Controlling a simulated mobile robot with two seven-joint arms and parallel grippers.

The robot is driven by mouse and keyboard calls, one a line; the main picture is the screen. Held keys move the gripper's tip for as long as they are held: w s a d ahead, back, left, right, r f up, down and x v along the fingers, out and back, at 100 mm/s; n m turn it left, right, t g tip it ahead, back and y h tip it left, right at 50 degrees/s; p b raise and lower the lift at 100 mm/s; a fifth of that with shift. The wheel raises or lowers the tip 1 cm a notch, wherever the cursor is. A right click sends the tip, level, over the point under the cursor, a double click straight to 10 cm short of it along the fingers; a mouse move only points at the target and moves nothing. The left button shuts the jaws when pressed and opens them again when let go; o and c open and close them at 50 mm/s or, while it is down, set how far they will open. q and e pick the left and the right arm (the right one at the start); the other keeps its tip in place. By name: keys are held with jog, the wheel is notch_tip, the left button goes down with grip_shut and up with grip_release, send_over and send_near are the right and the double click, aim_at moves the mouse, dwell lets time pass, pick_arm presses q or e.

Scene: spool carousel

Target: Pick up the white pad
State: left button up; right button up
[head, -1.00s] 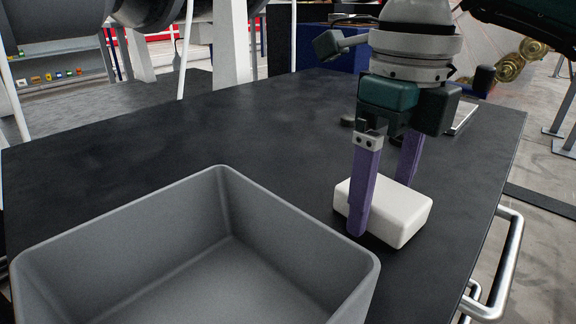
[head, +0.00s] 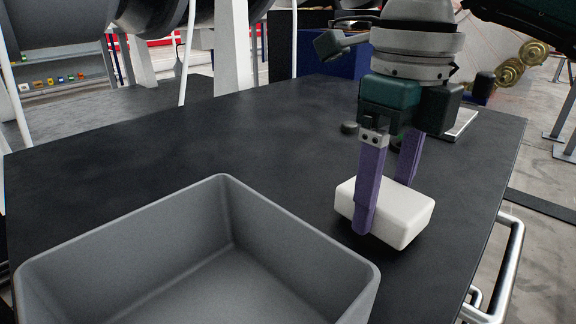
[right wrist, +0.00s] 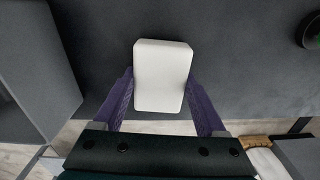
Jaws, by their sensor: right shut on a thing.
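The white pad (head: 402,214) is a rounded white block near the right side of the dark table. My right gripper (head: 383,205) points down with its purple fingers on either side of the pad and is shut on it. The pad looks to be just above the table, with a dark shadow under it. In the right wrist view the pad (right wrist: 163,75) sits between the two finger tips (right wrist: 162,92). The near finger hides part of the pad in the head view. My left gripper is not in view.
A grey open bin (head: 222,186) stands left of the pad and looks empty where its inside shows. The dark table (head: 270,130) is clear behind the bin. A metal rail (head: 512,262) runs along the table's right edge. A small dark round thing (right wrist: 312,32) shows in the right wrist view.

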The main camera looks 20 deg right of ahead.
aim_at(386, 192)
notch_tip(386, 192, up, 19)
jog(key=p, duration=0.7)
